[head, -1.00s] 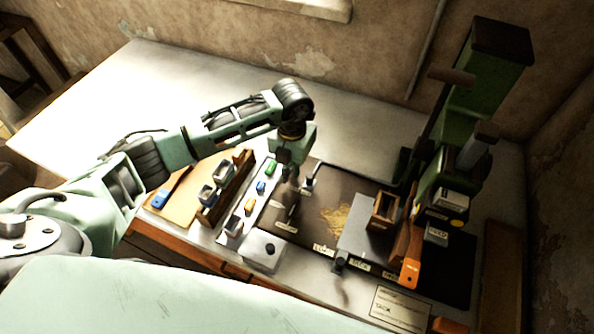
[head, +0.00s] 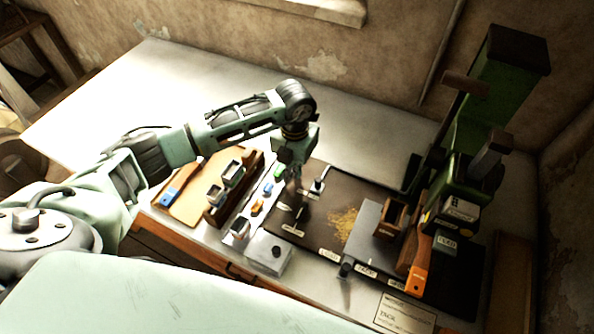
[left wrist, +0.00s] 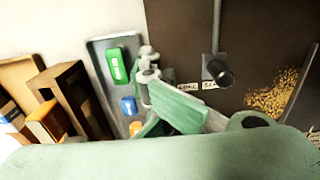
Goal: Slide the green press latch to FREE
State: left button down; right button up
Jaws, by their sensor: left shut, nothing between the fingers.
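The green press (head: 500,90) stands at the right of the bench, with dark levers and small label plates on it. I cannot tell which of its parts is the latch, and no label reads clearly as FREE. A small green block (head: 279,170) lies in a narrow grey tray; it also shows in the left wrist view (left wrist: 117,66). My left gripper (head: 294,184) is shut and empty, pointing down beside this tray, left of a dark knob on a post (head: 318,186). In the left wrist view that knob (left wrist: 219,72) stands by small labels. My right gripper is not in view.
An orange handle (head: 418,264) sticks out in front of the press. A dark board (head: 330,250) with yellow crumbs lies between tray and press. Brown wooden holders (head: 230,190) stand left of the tray. The bench behind my arm (head: 200,90) is clear.

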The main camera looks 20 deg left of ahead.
aim_at(277, 171)
pick_arm(q)
jog(key=shift+a, duration=1.2)
jog(key=shift+a, duration=0.15)
jog(key=shift+w+a+b, duration=0.1)
jog(key=shift+a+b, duration=0.4)
jog(key=shift+a, duration=0.85)
jog(key=shift+a, duration=0.15)
jog(key=shift+a+b, duration=0.4)
jog(key=shift+a, duration=0.95)
jog(key=shift+a, duration=0.1)
